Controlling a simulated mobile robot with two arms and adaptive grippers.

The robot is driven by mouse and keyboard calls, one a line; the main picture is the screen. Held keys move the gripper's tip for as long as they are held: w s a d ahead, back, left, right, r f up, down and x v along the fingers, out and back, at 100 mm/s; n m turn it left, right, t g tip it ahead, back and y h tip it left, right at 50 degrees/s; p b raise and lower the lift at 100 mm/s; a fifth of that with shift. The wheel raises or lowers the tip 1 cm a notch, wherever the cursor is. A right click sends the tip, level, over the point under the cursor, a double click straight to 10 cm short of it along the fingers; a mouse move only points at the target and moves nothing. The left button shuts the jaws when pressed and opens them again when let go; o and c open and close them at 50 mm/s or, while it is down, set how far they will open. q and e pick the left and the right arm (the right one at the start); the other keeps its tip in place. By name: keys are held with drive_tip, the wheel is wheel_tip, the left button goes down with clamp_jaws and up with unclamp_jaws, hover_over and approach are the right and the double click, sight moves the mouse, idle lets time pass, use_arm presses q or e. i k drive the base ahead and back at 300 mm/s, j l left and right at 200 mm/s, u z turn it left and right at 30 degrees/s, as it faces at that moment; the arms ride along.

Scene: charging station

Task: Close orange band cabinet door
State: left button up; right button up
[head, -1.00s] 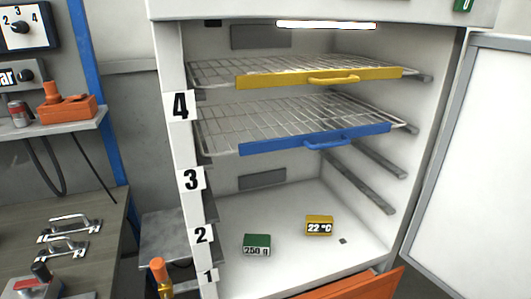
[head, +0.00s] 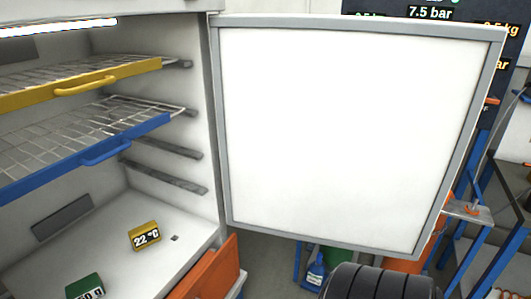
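The cabinet door (head: 340,130) is a white panel with a grey frame. It stands wide open in the head view, to the right of the cabinet, with its inner face towards me. Its hinge side meets the cabinet's right wall (head: 188,90). An orange panel (head: 205,272) shows low on the cabinet front, below the opening. No orange band shows on the door's visible face; its outer face is hidden. Neither of my grippers is in view.
Inside the cabinet are a yellow-fronted rack (head: 30,95), a blue-fronted rack (head: 50,172), a yellow "22 °C" block (head: 145,236) and a green block (head: 85,286).

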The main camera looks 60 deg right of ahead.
sight(353, 132)
drive_tip(key=k+l+z, duration=0.1)
drive_tip(key=k+l, duration=0.15)
drive_tip(key=k+l+z, duration=0.1)
drive_tip(key=l, duration=0.35)
drive_tip(key=k+l+z, duration=0.1)
drive_tip(key=k+l, duration=0.25)
drive_tip(key=k+l+z, duration=0.1)
drive_tip(key=l, duration=0.3)
drive_tip(key=k, duration=0.1)
